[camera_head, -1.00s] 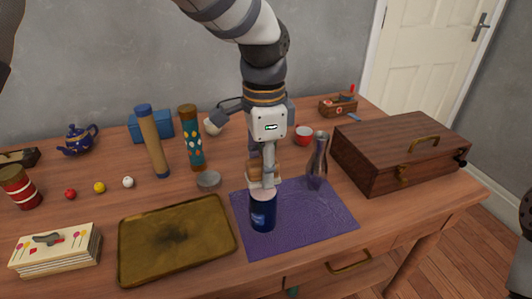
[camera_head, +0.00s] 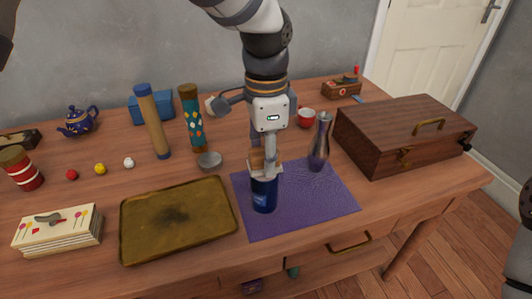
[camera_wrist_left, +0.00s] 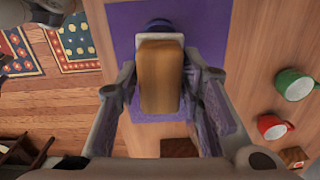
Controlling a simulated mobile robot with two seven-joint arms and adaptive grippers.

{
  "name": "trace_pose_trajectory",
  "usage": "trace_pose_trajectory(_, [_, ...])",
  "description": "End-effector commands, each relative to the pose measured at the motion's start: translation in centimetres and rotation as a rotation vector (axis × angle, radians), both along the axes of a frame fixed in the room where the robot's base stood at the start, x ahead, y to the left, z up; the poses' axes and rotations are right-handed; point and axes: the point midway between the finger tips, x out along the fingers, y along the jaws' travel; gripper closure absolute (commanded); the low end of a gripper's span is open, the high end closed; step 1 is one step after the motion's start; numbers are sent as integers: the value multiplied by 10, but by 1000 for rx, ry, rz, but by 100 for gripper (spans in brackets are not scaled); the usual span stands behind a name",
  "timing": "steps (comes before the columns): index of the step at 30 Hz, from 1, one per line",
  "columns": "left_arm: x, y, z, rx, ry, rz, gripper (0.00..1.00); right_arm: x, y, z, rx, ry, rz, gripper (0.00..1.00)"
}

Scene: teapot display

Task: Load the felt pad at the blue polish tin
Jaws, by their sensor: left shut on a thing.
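The blue polish tin (camera_head: 264,198) stands upright on the purple mat (camera_head: 315,205). My left gripper (camera_head: 265,166) points down over the tin and is shut on the felt pad (camera_head: 257,160), gripping its wooden block. In the left wrist view the block (camera_wrist_left: 160,78) sits between the two fingers, with a pale layer along its far edge. A bit of the blue tin (camera_wrist_left: 158,23) shows just beyond it. The pad is right at the tin's top; I cannot tell whether they touch. My right gripper is not in view.
A silver vase (camera_head: 319,145) stands close right of the tin. A brass tray (camera_head: 135,247) lies left of the mat, with a small grey dish (camera_head: 209,160) behind it. A wooden case (camera_head: 400,135) fills the table's right side. The mat's front right is clear.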

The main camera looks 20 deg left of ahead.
Motion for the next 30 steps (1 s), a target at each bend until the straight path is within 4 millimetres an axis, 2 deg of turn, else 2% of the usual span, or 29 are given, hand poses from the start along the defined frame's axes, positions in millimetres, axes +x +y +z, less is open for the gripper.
trace_pose_trajectory(30, [0,0,-9,0,0,0,88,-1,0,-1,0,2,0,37])
